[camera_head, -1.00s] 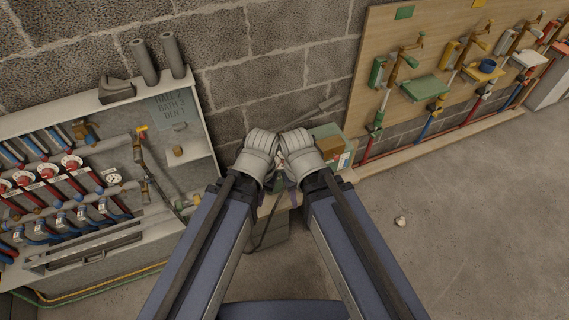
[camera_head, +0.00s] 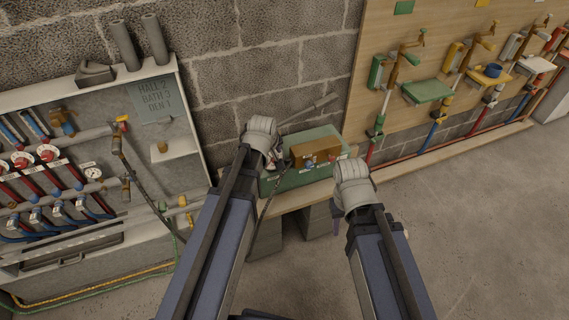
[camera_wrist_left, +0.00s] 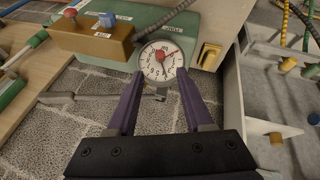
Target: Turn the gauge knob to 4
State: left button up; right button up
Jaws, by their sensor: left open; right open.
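In the head view my left gripper (camera_head: 272,158) is at the left end of the green board (camera_head: 292,180) and hides much of the gauge. My right gripper (camera_head: 352,172) is open and empty in front of the board's right end; its fingers are mostly hidden.
A brown block (camera_head: 316,148) with a blue and a red knob sits on the green board, close to the gauge. A pipe cabinet (camera_head: 190,120) stands at left. A wooden panel with valves (camera_head: 375,60) is at right. The floor (camera_head: 480,220) at right is clear.

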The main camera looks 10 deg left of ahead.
aim_at(273, 159)
pick_arm(q)
jog(key=shift+b+x, duration=3.45)
jog(key=shift+x, duration=0.4)
grip_shut()
